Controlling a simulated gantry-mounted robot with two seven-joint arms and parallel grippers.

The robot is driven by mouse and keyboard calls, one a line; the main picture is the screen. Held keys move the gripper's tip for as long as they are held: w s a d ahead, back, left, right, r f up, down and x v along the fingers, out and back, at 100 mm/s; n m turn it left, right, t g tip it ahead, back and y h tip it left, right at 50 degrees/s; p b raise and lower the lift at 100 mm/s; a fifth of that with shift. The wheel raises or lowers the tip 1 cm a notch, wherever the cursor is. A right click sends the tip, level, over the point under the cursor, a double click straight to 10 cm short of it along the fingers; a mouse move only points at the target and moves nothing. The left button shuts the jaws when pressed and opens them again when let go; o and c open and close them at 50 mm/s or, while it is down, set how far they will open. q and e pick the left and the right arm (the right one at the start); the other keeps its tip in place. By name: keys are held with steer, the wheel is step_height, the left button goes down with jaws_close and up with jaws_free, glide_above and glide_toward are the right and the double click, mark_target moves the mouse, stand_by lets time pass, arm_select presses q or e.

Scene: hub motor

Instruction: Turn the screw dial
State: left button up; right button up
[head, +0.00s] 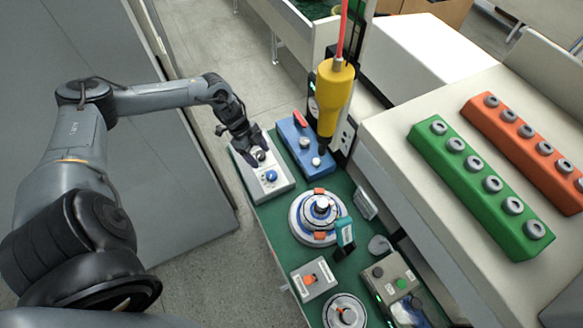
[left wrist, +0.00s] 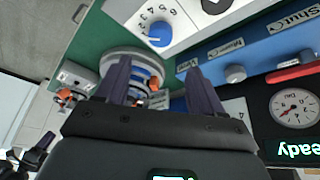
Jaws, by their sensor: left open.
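A white control box (head: 281,184) stands at the far left end of the green table. It carries a blue knob (head: 271,175). In the left wrist view, the blue knob (left wrist: 160,33) has a printed number scale around it. My left gripper (head: 252,152) is above the rear part of this box, beside the blue knob. In the left wrist view, my left gripper (left wrist: 160,85) shows two purple fingers apart with nothing held between them. Its fingers partly hide the box top in the head view.
A blue box (head: 290,133) with a red handle (head: 300,118) stands close beside the white box. A yellow tool (head: 334,92) hangs on a red cord just right of it. A round hub motor assembly (head: 306,218) sits nearer on the green table.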

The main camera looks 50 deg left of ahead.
mark_target(271, 174)
arm_select(q)
steer(key=x, duration=1)
steer(key=shift+a+f, duration=0.1)
steer(key=shift+f, duration=0.15)
steer(key=shift+c, duration=0.5)
steer(key=c, duration=0.9)
